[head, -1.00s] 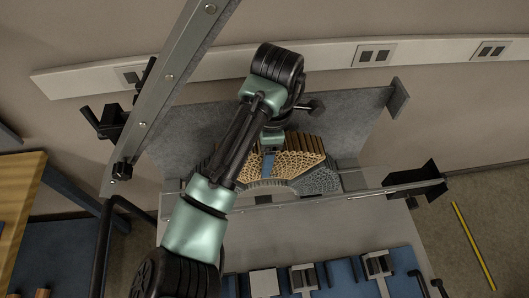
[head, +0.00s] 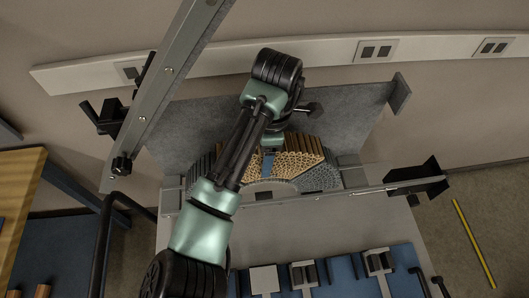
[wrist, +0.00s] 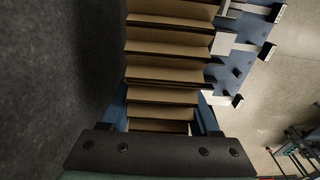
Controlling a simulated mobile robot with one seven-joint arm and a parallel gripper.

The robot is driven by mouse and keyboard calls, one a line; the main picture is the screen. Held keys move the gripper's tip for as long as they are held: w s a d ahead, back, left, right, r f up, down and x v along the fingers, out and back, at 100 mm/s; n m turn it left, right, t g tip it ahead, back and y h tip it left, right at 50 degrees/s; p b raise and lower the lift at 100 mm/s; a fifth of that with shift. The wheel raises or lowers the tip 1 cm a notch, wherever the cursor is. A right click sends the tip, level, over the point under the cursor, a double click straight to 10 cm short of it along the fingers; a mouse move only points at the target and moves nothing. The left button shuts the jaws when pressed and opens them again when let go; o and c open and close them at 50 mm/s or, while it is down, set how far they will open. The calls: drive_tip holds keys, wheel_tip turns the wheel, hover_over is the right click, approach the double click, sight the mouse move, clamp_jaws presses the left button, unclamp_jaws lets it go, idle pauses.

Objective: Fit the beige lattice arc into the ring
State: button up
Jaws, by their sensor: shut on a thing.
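The beige lattice arc (head: 297,162) shows in the head view as a wedge with a honeycomb face and ribbed outer edge. My gripper (head: 268,160) is shut on it, with a blue finger against its face. In the wrist view, the arc's beige ribs (wrist: 165,75) run between the blue fingers of my gripper (wrist: 162,112). The grey lattice ring (head: 325,180) stands against the grey fixture, with segments on both sides of the arc. The arc overlaps the ring's upper gap in the head view. I cannot tell whether it is seated; my arm hides its left part.
A grey back plate (head: 355,115) stands behind the ring. A metal rail (head: 345,192) crosses in front, with a black bracket (head: 418,188) at its right end. Blue trays with metal holders (head: 303,276) lie at the front. A wooden bench (head: 22,190) is at left.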

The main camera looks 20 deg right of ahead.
drive_tip(key=shift+f, duration=0.85)
idle(0.8)
drive_tip(key=o, duration=1.5)
drive_tip(key=shift+r, duration=0.15)
wheel_tip(320, 180, up, 5)
drive_tip(key=p, duration=0.5)
drive_tip(key=shift+d, duration=0.15)
drive_tip(key=r, duration=0.2)
drive_tip(key=r+p, duration=0.1)
drive_tip(key=r, duration=0.2)
drive_tip(key=r+p, duration=0.1)
drive_tip(key=r, duration=0.1)
drive_tip(key=shift+s+d+r, duration=0.15)
drive_tip(key=shift+d, duration=0.1)
